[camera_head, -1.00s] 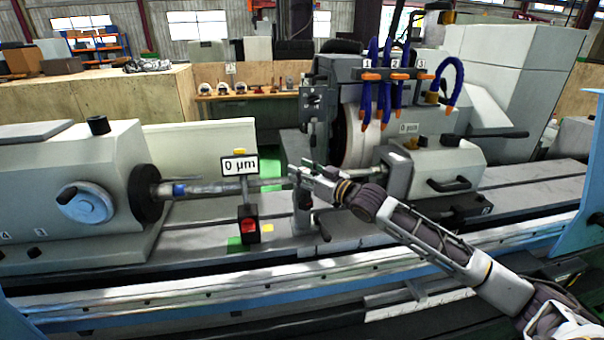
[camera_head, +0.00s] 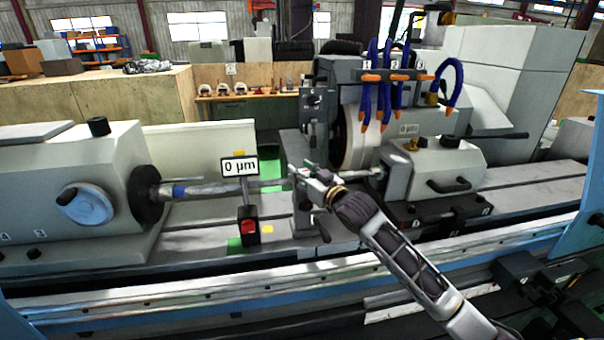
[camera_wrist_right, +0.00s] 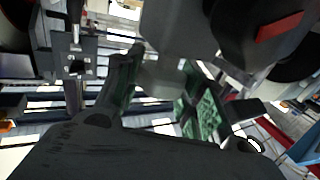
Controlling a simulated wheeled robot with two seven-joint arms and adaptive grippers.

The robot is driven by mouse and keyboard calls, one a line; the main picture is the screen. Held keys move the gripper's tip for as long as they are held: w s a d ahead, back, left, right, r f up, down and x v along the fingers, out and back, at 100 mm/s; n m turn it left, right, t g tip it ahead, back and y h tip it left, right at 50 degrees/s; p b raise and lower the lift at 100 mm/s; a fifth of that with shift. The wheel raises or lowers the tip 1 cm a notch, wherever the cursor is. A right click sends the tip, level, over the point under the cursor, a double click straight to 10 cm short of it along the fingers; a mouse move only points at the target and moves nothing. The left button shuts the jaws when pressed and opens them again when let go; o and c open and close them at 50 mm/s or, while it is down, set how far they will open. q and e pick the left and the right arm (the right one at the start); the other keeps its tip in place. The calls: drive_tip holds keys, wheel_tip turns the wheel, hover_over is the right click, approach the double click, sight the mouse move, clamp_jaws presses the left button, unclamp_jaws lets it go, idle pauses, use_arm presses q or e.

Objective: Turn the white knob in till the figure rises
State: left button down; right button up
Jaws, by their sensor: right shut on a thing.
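My right gripper (camera_head: 300,174) is at the middle of the grinder, at the steady rest beside the workpiece shaft (camera_head: 215,188). In the right wrist view my right gripper (camera_wrist_right: 162,90) has its two green-padded fingers on either side of a pale knob (camera_wrist_right: 160,78), and is shut on it. In the head view the knob is hidden by the gripper. A sign on a stand (camera_head: 240,167) reads 0 µm. My left gripper is not in view.
A dark box with a red button (camera_head: 248,227) stands below the sign. The grinding wheel (camera_head: 362,140) and blue coolant hoses (camera_head: 385,85) are behind and right of the gripper. The headstock (camera_head: 75,180) is at left. The front rail (camera_head: 180,290) is clear.

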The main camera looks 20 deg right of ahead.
drive_tip(key=shift+m+h, duration=0.4)
drive_tip(key=shift+h, duration=0.2)
drive_tip(key=shift+m+h, duration=1.4)
drive_tip(key=shift+h, duration=0.8)
drive_tip(key=o, duration=1)
drive_tip(key=shift+o, duration=0.2)
drive_tip(key=s+a, duration=0.1)
drive_tip(key=s, duration=1.1)
